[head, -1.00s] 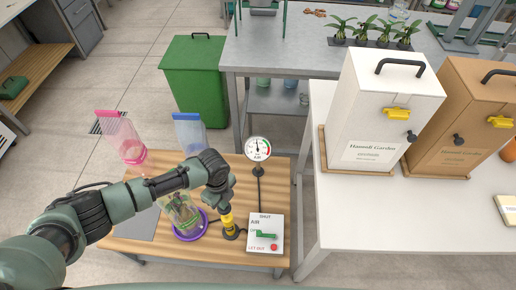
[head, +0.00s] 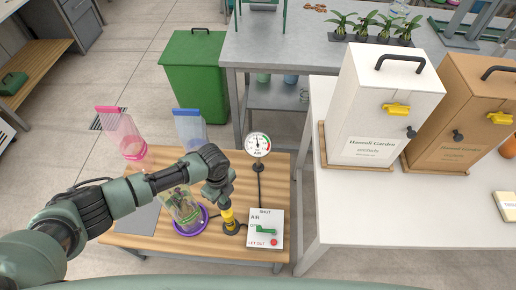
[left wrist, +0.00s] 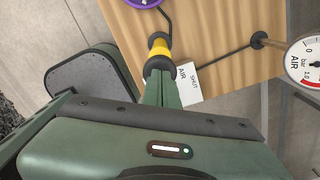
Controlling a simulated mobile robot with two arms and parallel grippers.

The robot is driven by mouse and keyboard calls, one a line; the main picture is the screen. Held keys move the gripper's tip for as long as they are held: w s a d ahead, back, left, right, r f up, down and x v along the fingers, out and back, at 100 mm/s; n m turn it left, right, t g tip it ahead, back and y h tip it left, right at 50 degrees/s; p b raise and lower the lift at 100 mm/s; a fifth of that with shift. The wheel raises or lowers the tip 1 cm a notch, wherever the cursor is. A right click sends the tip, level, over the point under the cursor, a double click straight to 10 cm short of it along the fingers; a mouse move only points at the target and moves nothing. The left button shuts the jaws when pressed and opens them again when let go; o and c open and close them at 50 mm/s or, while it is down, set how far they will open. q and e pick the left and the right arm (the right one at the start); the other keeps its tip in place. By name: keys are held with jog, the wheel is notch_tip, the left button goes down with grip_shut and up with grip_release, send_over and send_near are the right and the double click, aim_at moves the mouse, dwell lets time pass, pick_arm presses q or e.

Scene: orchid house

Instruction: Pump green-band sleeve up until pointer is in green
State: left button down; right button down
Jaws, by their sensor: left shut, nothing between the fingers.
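A clear sleeve with green on it (head: 182,207) stands tilted in a purple ring (head: 188,231), a plant inside; my forearm partly hides its top. A yellow and black pump (head: 228,216) stands right of it. My left gripper (head: 225,204) is shut and empty, its tips down at the pump top; the left wrist view shows the pump (left wrist: 159,47) just beyond the fingers. The round gauge (head: 257,145) has its pointer near the top, roughly upright; I cannot tell exactly where it sits against the green. My right gripper is out of view.
A white AIR panel (head: 265,229) with a green lever and red button sits right of the pump. Pink-topped (head: 124,134) and blue-topped (head: 189,129) sleeves stand at the bench's back. The white table (head: 420,215) bears two boxes at right.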

aim_at(225, 206)
pick_arm(q)
jog(key=shift+s+f+b, duration=0.1)
jog(key=shift+f+b, duration=2.55)
jog(key=shift+f, duration=0.9)
notch_tip(225, 206, up, 8)
jog(key=p, duration=0.7)
jog(key=shift+f, duration=0.15)
jog(key=shift+f+b, duration=2.95)
jog(key=shift+f, duration=0.8)
jog(key=shift+r, duration=0.15)
notch_tip(225, 206, up, 7)
jog(key=p, duration=0.7)
jog(key=shift+r, duration=0.2)
